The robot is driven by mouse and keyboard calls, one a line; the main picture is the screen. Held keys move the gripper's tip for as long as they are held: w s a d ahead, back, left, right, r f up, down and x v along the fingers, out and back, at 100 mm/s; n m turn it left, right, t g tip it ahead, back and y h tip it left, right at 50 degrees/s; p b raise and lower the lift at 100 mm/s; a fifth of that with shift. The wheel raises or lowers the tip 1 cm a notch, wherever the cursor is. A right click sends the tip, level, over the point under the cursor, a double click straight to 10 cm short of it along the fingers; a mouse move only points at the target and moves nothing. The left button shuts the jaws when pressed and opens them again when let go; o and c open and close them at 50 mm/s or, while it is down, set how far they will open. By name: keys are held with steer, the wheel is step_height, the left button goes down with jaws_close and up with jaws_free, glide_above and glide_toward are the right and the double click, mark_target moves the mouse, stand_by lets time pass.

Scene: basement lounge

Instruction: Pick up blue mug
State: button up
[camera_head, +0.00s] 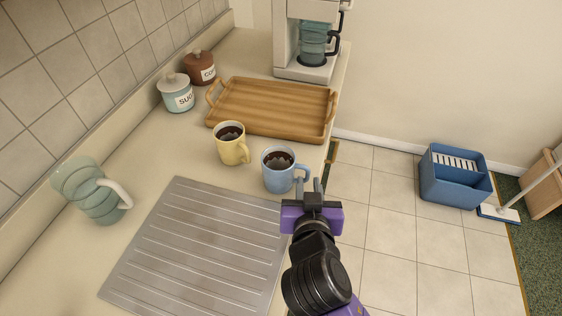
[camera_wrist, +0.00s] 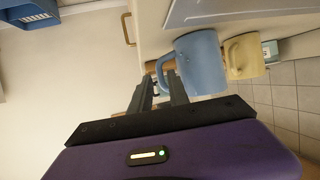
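The blue mug (camera_head: 272,178) stands upright on the counter, with dark contents and its handle toward the right. My gripper (camera_head: 308,183) is at the handle side of the mug, over the counter's right edge. Its two fingers are apart. In the wrist view, which looks upside down, the blue mug (camera_wrist: 203,62) is just beyond the fingertips. Its handle appears in line with the gap between the fingers of my gripper (camera_wrist: 160,78). I cannot tell whether a finger touches the handle.
A yellow mug (camera_head: 232,151) stands close left of the blue one. A wooden tray (camera_head: 270,103) lies behind them, near a coffee maker (camera_head: 302,70). A ribbed metal drainboard (camera_head: 195,250) is in front. A glass pitcher (camera_head: 92,195) stands at left. Open floor lies right of the counter.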

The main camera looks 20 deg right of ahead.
steer(key=shift+p+x, duration=0.5)
steer(key=shift+x, duration=3.35)
steer(key=shift+d+r, duration=0.1)
jaws_close()
